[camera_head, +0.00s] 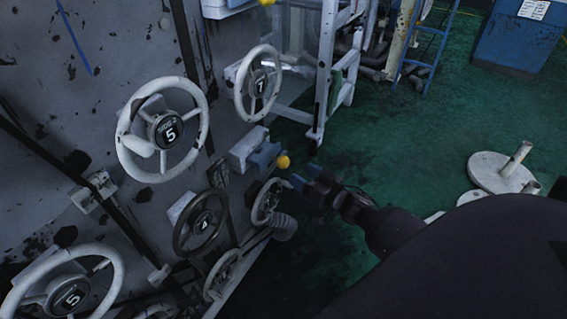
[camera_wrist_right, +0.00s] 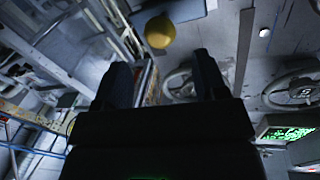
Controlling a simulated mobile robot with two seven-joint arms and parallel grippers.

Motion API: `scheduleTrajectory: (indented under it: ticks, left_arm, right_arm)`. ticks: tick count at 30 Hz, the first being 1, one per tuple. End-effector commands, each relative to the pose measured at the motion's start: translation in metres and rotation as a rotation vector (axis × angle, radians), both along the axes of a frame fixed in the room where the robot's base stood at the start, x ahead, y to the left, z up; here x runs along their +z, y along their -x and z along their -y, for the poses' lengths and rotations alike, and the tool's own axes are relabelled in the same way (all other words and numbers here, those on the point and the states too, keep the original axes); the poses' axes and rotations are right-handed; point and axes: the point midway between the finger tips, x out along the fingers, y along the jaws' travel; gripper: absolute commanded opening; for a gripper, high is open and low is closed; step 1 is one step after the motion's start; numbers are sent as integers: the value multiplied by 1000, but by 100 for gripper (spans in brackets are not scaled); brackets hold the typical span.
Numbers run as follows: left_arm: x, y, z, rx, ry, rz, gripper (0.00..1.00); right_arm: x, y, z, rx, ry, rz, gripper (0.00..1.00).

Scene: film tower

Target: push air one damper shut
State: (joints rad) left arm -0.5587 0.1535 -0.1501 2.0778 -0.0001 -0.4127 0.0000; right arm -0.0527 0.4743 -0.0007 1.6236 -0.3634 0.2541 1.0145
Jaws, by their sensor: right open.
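A lever with a yellow ball knob (camera_head: 283,161) sticks out from a grey-blue box (camera_head: 250,148) on the panel. No label names it as air one, so I cannot tell for sure that it is that damper. My right gripper (camera_head: 306,177) is open and empty, just right of and slightly below this knob, apparently apart from it. In the right wrist view a yellow knob (camera_wrist_right: 159,31) shows ahead of the open fingers (camera_wrist_right: 162,78), nearly centred between them. My left gripper is not in view.
A second yellow knob (camera_head: 267,2) shows at the top edge. A white frame (camera_head: 326,75) stands behind. Green floor (camera_head: 400,130) is open to the right.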

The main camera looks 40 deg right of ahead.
Motion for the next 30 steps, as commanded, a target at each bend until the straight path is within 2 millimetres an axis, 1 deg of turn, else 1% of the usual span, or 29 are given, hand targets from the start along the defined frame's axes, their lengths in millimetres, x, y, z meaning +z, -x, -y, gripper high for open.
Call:
scheduleTrajectory:
  ticks: [1,6,9,13,18,27,29,30]
  left_arm:
    - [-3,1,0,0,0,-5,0]
    - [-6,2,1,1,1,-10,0]
    - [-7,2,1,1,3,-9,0]
    - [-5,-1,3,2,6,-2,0]
    - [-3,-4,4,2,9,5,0]
    - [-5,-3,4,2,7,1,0]
    - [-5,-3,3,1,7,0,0]
    - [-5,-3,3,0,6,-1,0]
  right_arm:
    - [-1,-10,-2,0,1,0,65]
    - [-2,-38,-8,0,1,-1,65]
    - [-2,-53,-11,0,1,-2,65]
    - [-2,-66,-14,0,1,-2,65]
    - [-1,-75,-15,-1,2,-2,65]
    - [-1,-76,-16,-1,1,-1,65]
    - [-1,-76,-15,-1,1,-1,56]
    - [-1,-76,-15,-1,2,-1,50]
